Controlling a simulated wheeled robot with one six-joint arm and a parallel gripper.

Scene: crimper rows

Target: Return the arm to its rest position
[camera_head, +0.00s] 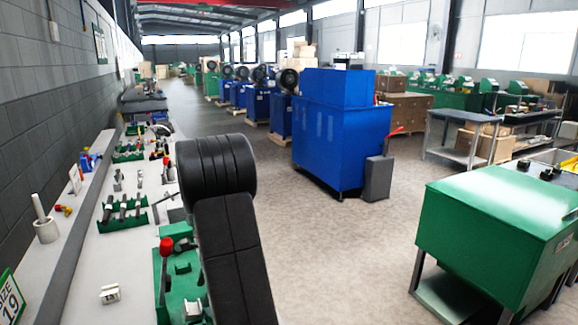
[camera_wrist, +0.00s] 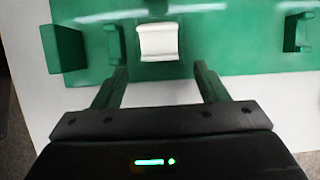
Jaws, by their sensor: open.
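My gripper (camera_wrist: 160,86) shows in the wrist view with its two fingers spread wide apart and nothing between them. Just beyond the fingertips, a white block (camera_wrist: 158,41) sits on a green fixture plate (camera_wrist: 215,45). The block is apart from the fingers. In the head view my black arm rises over the left bench and hides part of the green fixture (camera_head: 180,285) there. My gripper itself is hidden in that view.
The long bench (camera_head: 125,255) carries green tool holders (camera_head: 122,212), a red-knobbed lever (camera_head: 166,247) and a small metal block (camera_head: 110,293). A grey wall stands left. Blue machines (camera_head: 325,140) and a green cabinet (camera_head: 490,235) stand right, with open floor (camera_head: 340,245) between.

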